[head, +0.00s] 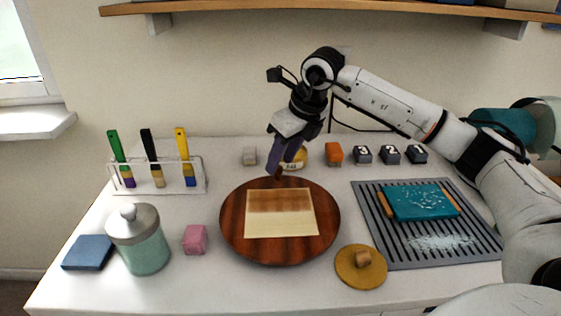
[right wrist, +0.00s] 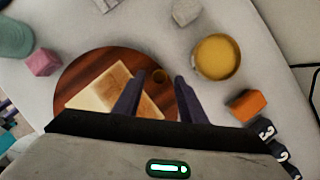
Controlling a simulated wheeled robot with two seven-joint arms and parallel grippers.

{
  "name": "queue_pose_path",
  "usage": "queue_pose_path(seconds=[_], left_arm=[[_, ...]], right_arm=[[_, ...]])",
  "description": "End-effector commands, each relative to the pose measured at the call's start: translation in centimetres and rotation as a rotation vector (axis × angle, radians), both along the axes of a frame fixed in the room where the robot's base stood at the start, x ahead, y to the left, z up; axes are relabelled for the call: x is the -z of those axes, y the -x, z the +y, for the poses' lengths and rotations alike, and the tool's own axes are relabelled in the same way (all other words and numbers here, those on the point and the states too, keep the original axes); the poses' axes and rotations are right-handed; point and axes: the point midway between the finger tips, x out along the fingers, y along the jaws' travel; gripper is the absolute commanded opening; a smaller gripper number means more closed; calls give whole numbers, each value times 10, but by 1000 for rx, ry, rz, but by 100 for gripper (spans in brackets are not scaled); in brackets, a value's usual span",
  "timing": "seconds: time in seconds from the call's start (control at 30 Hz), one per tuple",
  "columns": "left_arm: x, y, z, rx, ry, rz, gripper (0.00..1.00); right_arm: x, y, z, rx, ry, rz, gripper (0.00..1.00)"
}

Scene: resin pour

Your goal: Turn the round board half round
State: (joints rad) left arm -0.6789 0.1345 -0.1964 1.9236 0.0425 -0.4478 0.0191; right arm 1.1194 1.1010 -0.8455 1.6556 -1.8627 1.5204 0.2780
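The round board (head: 232,225) is dark reddish wood and lies in the middle of the white table. A pale rectangular panel (head: 280,225), browner along its far part, lies on it. My right gripper (head: 277,168) points down over the board's far edge. In the right wrist view its two dark fingers (right wrist: 157,92) are apart, with nothing between them gripped. My left gripper is not in view.
A yellow jar (right wrist: 217,57) stands close behind the gripper. An orange block (head: 334,153) and dark numbered blocks (head: 389,155) line the back. A pink cube (head: 195,239), a lidded jar (head: 143,248), a round lid (head: 352,275) and a ribbed grey mat (head: 375,232) surround the board.

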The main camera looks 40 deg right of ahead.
Motion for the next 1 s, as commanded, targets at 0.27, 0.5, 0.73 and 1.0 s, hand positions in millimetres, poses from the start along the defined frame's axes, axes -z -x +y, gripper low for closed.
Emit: queue_pose_path(seconds=[0.27, 0.5, 0.73, 1.0], left_arm=[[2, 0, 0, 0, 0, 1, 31], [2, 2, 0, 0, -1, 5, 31], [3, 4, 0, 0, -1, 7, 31], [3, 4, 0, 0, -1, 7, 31]], right_arm=[[-53, 20, -4, 1, 0, -5, 38], [-78, 32, -5, -1, 0, -3, 38], [-81, 33, -5, -1, 1, -1, 38], [-81, 33, -6, 0, 1, -1, 38]])
